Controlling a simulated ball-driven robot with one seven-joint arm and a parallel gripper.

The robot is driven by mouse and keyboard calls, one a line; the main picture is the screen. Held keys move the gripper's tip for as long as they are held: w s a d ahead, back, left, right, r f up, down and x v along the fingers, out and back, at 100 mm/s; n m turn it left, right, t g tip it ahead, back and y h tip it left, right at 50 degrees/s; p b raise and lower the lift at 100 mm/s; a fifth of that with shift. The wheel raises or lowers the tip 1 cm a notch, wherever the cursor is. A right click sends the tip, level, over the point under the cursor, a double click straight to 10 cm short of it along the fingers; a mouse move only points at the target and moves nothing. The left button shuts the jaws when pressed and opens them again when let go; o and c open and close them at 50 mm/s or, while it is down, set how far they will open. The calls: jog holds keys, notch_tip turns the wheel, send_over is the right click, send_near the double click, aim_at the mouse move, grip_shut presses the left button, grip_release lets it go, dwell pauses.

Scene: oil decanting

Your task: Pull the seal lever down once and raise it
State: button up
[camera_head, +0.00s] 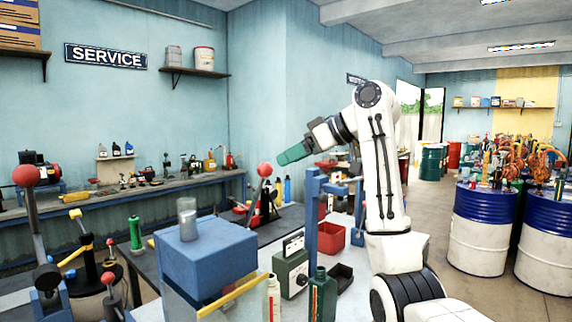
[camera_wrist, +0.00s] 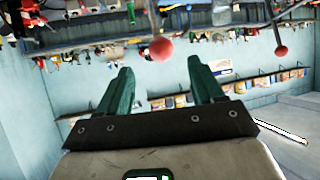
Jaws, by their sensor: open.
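A lever with a red ball knob (camera_head: 265,170) stands raised behind the blue machine housing (camera_head: 207,250), its rod leaning slightly; its foot is hidden. I take it for the seal lever, but no label shows. My gripper (camera_head: 282,158) is just right of the knob, with green fingers pointing left towards it. In the wrist view, the gripper (camera_wrist: 160,70) is open and empty. A red knob (camera_wrist: 161,49) shows beyond the fingertips, between them in the picture; the knob and fingers appear apart. Another red-knobbed lever (camera_head: 26,176) stands upright at the far left.
A clear jar (camera_head: 187,218) stands on the blue housing. A green bottle (camera_head: 322,295), a grey-green box (camera_head: 290,272) and a red bin (camera_head: 331,238) crowd the bench on the right. A blue post (camera_head: 312,215) rises below my wrist. Blue-and-white drums (camera_head: 482,230) stand at right.

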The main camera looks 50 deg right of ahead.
aim_at(270, 173)
jog(key=shift+c, duration=0.3)
